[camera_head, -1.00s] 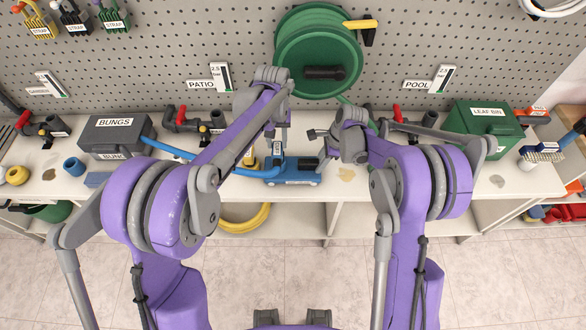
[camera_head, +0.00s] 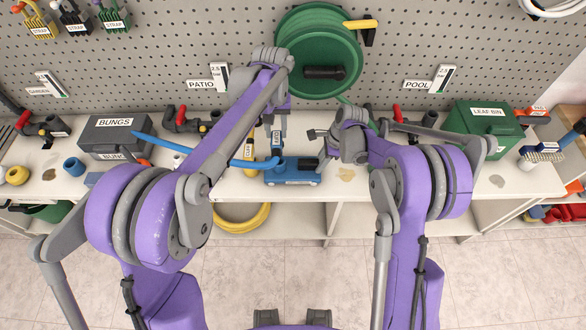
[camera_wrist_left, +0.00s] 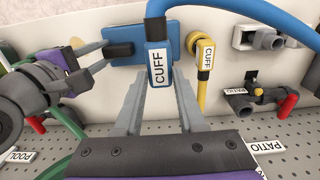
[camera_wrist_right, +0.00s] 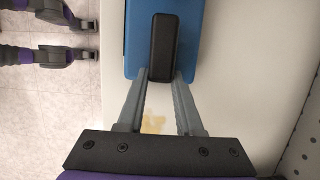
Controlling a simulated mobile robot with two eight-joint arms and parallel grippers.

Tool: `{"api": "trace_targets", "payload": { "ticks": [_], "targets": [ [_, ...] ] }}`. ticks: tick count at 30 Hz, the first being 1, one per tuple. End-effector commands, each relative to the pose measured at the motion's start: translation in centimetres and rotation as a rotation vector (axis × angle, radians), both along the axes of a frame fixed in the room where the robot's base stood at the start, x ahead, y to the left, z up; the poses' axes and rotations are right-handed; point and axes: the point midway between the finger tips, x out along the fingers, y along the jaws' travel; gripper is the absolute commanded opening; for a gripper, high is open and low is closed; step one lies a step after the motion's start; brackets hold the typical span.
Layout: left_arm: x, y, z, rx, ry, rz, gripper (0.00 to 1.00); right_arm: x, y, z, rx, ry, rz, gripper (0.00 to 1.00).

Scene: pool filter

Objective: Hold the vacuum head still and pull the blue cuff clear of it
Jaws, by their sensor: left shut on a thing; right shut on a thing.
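The blue vacuum head (camera_head: 292,178) lies on the bench in the middle; its blue plate and black handle (camera_wrist_right: 162,48) show in the right wrist view. My right gripper (camera_head: 322,148) is shut on that handle. The blue cuff (camera_wrist_left: 158,66), labelled CUFF, is between the fingers of my left gripper (camera_wrist_left: 158,88), which is shut on it. In the head view my left gripper (camera_head: 278,143) is above the vacuum head. The blue hose (camera_head: 205,155) runs left from there. I cannot tell whether cuff and head still touch.
A yellow cuff (camera_wrist_left: 204,58) stands close to the blue one. A grey BUNGS box (camera_head: 117,135) is at left, a green LEAF BIN (camera_head: 485,128) at right. A green hose reel (camera_head: 318,50) hangs on the pegboard behind. The bench front is mostly clear.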

Motion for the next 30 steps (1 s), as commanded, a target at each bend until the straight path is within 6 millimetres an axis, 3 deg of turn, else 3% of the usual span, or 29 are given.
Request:
{"api": "trace_targets", "payload": {
  "ticks": [3, 4, 10, 21, 30],
  "targets": [
    [0.0, 0.0, 0.0, 0.000, 0.000, 0.000, 0.00, 0.0, 0.0, 0.0, 0.000, 0.000, 0.000, 0.00],
    [0.0, 0.0, 0.0, 0.000, 0.000, 0.000, 0.00, 0.0, 0.0, 0.0, 0.000, 0.000, 0.000, 0.36],
    [0.0, 0.0, 0.0, 0.000, 0.000, 0.000, 0.00, 0.0, 0.0, 0.0, 0.000, 0.000, 0.000, 0.70],
    [0.0, 0.0, 0.0, 0.000, 0.000, 0.000, 0.00, 0.0, -0.2, 0.6, 0.000, 0.000, 0.000, 0.70],
    [0.0, 0.0, 0.0, 0.000, 0.000, 0.000, 0.00, 0.0, -1.9, 6.0, 0.000, 0.001, -0.002, 0.70]
  ]
}}
